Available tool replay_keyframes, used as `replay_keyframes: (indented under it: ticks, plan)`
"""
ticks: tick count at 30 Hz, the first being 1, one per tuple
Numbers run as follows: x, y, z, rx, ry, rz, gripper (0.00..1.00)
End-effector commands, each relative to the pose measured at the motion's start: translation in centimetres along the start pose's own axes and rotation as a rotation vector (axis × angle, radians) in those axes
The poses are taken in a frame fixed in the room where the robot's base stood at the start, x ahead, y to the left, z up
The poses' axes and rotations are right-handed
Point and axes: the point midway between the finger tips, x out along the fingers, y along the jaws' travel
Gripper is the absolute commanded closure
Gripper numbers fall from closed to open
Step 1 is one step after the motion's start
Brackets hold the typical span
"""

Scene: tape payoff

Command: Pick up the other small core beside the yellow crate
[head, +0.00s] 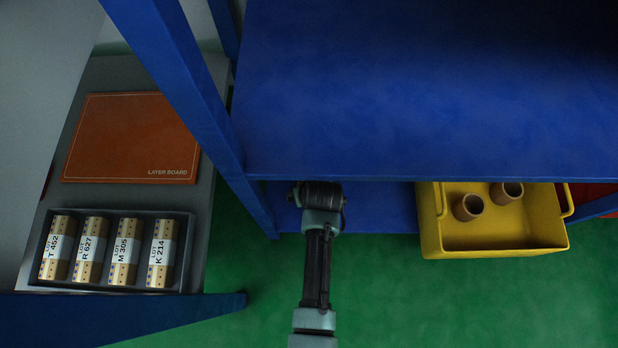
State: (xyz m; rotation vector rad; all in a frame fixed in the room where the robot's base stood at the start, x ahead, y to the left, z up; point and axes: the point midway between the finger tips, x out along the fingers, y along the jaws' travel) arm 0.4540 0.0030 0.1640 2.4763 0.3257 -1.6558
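The yellow crate (545,235) sticks out from under the front edge of the blue upper shelf, at the right of the head view. Two short brown cores stand inside it: one at the front left (468,207), the other behind and to its right (507,193). I see no core beside the crate; the area behind it is hidden by the upper shelf. My arm reaches from the bottom centre to the shelf edge, left of the crate. My gripper does not show, so I cannot see whether it holds anything.
The blue upper shelf (420,90) overhangs a lower blue shelf (385,207), bare where visible between arm and crate. A blue post (195,85) stands left. Beyond it, a grey surface holds an orange layer board (130,135) and a dark tray (190,250) of several labelled rolls. Green floor lies in front.

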Motion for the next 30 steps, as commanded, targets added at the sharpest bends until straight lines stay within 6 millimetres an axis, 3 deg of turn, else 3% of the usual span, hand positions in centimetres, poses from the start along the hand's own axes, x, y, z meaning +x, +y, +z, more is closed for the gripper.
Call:
replay_keyframes:
  ticks: [3, 15, 17, 30]
  plan:
    - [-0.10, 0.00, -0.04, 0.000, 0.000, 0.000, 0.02]
    - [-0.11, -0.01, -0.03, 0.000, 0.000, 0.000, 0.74]
    - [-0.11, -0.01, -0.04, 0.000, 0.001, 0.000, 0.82]
    - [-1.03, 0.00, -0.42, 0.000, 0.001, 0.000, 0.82]
